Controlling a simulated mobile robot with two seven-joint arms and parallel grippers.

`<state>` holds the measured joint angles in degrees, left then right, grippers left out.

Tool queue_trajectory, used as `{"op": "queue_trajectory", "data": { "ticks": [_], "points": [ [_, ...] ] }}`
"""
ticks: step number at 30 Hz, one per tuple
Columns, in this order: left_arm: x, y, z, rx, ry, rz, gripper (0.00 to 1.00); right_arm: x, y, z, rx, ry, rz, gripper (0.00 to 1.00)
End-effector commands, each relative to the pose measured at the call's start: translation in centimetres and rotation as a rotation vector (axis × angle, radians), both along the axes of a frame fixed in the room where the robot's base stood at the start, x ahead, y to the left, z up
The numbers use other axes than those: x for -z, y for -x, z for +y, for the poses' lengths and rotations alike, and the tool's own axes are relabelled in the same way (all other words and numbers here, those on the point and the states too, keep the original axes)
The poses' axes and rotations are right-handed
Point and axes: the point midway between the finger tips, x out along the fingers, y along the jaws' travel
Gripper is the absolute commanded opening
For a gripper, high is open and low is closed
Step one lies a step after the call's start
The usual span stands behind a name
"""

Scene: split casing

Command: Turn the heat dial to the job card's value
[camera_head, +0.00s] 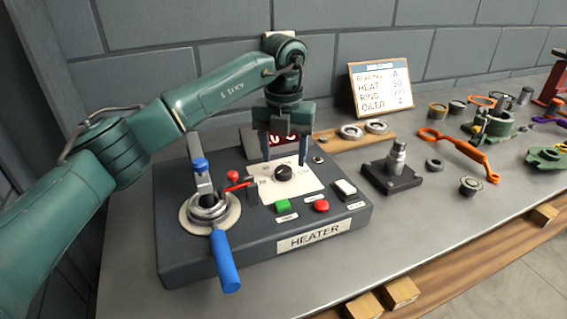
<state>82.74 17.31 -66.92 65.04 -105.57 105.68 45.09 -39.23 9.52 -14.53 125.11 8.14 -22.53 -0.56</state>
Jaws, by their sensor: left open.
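The dark heater box (185,262), labelled HEATER, sits on the grey workbench. Its black heat dial (284,173) stands on a white scale plate (304,185); the dial's exact setting is too small to read. My left gripper (286,160) is open, pointing down above the dial, with its two fingers apart on either side of it. Whether the fingers touch the dial cannot be told. A red digital display (277,140) shows behind the gripper, partly hidden by it. The job card (381,88) stands at the back; its HEAT line seems to read 90. My right gripper is not in view.
On the heater are a blue-handled lever (224,262), a green button (283,206), a red button (321,206) and a white switch (345,188). A dark block with a metal post (394,167) stands to the right. An orange tool (463,153) and several rings lie beyond.

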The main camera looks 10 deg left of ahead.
Motion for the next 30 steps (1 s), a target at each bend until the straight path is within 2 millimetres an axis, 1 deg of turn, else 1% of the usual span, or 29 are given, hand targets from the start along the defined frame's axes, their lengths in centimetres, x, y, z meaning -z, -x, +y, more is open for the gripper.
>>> {"op": "queue_trajectory", "data": {
  "ticks": [1, 6, 10, 17, 20, 30],
  "points": [
    [0.9, 0.1, 0.1, 0.0, -0.001, 0.003, 0.56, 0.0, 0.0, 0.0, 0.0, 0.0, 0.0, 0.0],
    [2.6, 0.0, 0.0, 0.0, -0.001, 0.001, 0.56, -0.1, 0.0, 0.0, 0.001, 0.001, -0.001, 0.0],
    [3.2, 0.0, 0.0, 0.0, -0.001, -0.001, 0.56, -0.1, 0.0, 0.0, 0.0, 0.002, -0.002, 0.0],
    [3.2, 0.0, 0.0, 0.0, -0.001, -0.001, 0.56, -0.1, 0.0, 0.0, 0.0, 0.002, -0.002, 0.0],
    [3.2, 0.0, 0.0, 0.0, -0.001, -0.001, 0.49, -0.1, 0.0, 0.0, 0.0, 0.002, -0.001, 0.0],
    [3.2, 0.0, 0.0, 0.0, -0.001, -0.001, 0.22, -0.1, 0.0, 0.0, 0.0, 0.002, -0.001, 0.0]
  ]
}}
